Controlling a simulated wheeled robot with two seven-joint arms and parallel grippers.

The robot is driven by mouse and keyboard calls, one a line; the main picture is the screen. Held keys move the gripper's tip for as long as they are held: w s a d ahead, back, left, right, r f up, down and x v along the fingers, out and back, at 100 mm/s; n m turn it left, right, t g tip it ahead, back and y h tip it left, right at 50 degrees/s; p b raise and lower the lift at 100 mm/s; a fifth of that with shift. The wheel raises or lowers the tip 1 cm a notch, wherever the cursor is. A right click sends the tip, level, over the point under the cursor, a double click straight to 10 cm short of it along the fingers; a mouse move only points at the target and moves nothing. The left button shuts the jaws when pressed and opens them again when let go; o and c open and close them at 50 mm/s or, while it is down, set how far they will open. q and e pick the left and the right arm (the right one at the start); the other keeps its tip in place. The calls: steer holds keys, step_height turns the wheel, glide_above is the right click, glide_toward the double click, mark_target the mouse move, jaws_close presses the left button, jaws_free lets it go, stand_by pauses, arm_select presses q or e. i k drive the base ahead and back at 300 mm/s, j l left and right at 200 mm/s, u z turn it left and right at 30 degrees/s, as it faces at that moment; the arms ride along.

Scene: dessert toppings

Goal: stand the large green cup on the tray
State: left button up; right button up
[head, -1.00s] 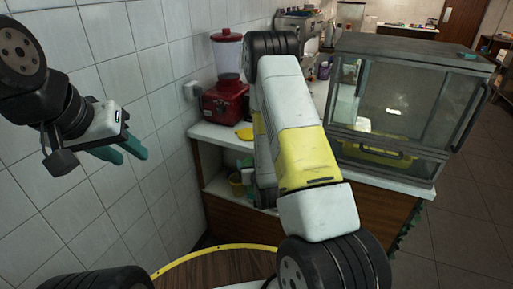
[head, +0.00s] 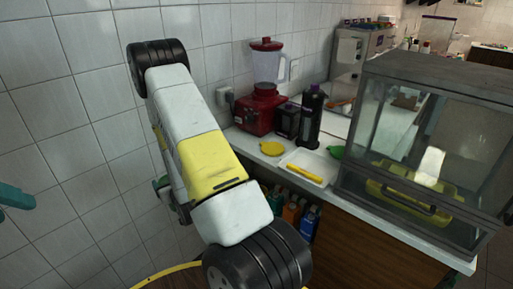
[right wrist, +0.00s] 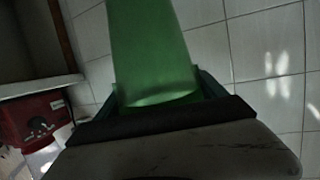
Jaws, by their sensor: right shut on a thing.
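A large green cup (right wrist: 150,45) fills the upper middle of the right wrist view. My right gripper (right wrist: 158,92) is shut on it, with teal fingers at its sides. In the head view the right arm hides most of that gripper, and the cup cannot be made out clearly. The white tray (head: 316,160) lies on the counter with a yellow bar-shaped thing (head: 304,173) in it. The gripper and cup are to the left of the tray, apart from it. Of my left gripper (head: 16,196) only a teal finger part shows at the left edge.
On the counter (head: 350,196) are a red blender (head: 262,110), a black dispenser (head: 311,118), a yellow lid (head: 271,148) and a green lid (head: 336,153). A glass case (head: 425,130) stands right of the tray. Bottles (head: 292,212) stand below the counter. Tiled wall is behind.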

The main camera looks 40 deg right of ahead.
mark_target(314, 165)
steer(key=k+l+u, duration=0.3)
steer(key=k+l, duration=0.25)
steer(key=l, duration=0.35)
steer(key=k+l+u, duration=0.35)
steer(key=k+l, duration=0.3)
steer(key=l, duration=0.15)
